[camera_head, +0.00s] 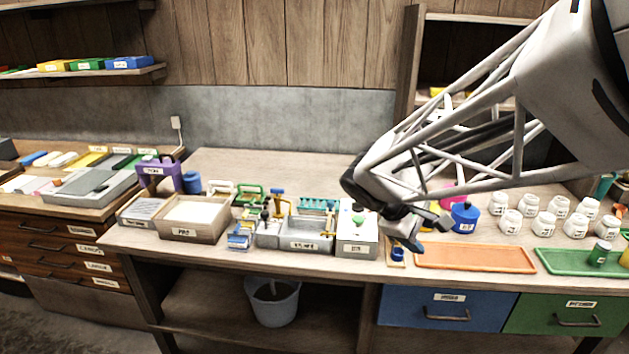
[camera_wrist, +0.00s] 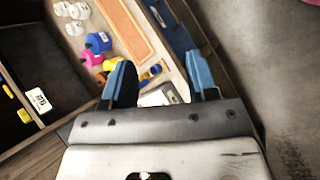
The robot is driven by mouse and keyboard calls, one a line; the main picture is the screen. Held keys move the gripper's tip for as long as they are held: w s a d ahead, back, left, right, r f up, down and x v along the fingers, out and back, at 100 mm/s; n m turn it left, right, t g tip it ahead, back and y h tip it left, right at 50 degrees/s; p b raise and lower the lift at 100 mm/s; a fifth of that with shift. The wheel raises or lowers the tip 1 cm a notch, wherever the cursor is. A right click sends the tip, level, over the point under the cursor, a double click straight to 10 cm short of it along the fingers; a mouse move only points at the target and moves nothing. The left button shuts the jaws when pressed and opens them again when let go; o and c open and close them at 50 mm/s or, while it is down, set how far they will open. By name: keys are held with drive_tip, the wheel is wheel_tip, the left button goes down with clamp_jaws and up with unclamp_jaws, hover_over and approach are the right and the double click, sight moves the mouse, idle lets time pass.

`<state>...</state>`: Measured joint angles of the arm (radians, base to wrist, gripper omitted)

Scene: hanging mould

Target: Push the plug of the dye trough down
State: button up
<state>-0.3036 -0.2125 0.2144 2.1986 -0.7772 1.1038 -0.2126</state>
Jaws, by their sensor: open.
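A grey trough (camera_head: 305,238) with a label too small to read stands near the front edge of the middle table. A dark upright piece (camera_head: 265,216) stands at its left end; I cannot tell whether this is the plug. A pale box (camera_head: 357,240) with a green knob (camera_head: 358,219) stands just right of the trough. My gripper (camera_head: 424,234) is open and empty, above the table to the right of this box. In the wrist view its blue fingertips are spread apart (camera_wrist: 160,76), with part of a pale labelled box (camera_wrist: 157,97) showing between them.
A blue pot (camera_head: 465,218) and several white jars (camera_head: 533,204) stand right of my gripper. An orange tray (camera_head: 475,258) and a green tray (camera_head: 575,268) lie along the front. A wooden-sided box (camera_head: 192,220) stands left of the trough. The table behind is clear.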

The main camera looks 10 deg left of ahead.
drive_tip(key=w+a+f+n+t+h, duration=0.25)
drive_tip(key=w+a+n, duration=0.25)
drive_tip(key=w+a, duration=0.4)
drive_tip(key=n+t+y, duration=0.3)
drive_tip(key=n+t, duration=0.9)
drive_tip(key=n, duration=0.4)
approach(262, 215)
drive_tip(key=x, duration=0.3)
drive_tip(key=shift+w+d+r, duration=0.1)
drive_tip(key=shift+w, duration=0.15)
drive_tip(key=shift+w+d, duration=0.1)
drive_tip(key=shift+x, duration=3.75)
clamp_jaws()
